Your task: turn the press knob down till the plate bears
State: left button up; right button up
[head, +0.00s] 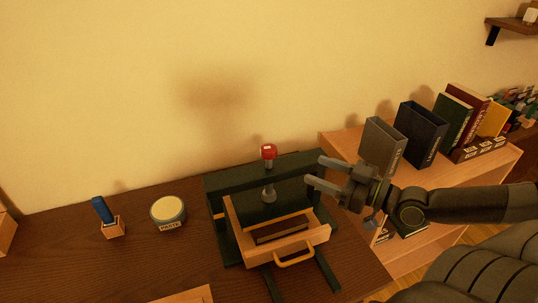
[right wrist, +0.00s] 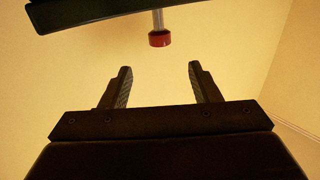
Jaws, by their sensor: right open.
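The press is a dark green frame (head: 220,187) on the desk. Its red knob (head: 268,152) stands on a pale metal spindle above the crossbeam. In the right wrist view the red knob (right wrist: 160,39) shows beyond the fingertips, in line with the gap between them. The dark plate (head: 281,203) hangs under the spindle, over a wooden tray (head: 319,235) with a brown block (head: 281,229) in it. I cannot tell whether the plate touches the block. My right gripper (head: 314,172) is open and empty, right of the knob and apart from it. My left gripper is not in view.
A paste jar (head: 168,210) and a blue-handled brush in a wooden holder (head: 108,217) stand left of the press. Right of it, a lower shelf unit (head: 454,187) carries box files (head: 420,133) and several books (head: 468,112). The air above the press is clear.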

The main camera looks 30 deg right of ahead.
aim_at(276, 152)
jog(key=p+x, duration=0.3)
jog(key=x, duration=0.5)
jog(key=shift+w+r, duration=0.2)
jog(key=p+x, duration=0.2)
jog(key=x, duration=0.2)
jog(key=shift+w, duration=0.25)
jog(key=shift+w+a+f, duration=0.2)
jog(key=shift+w+a, duration=0.2)
jog(key=shift+w, duration=0.25)
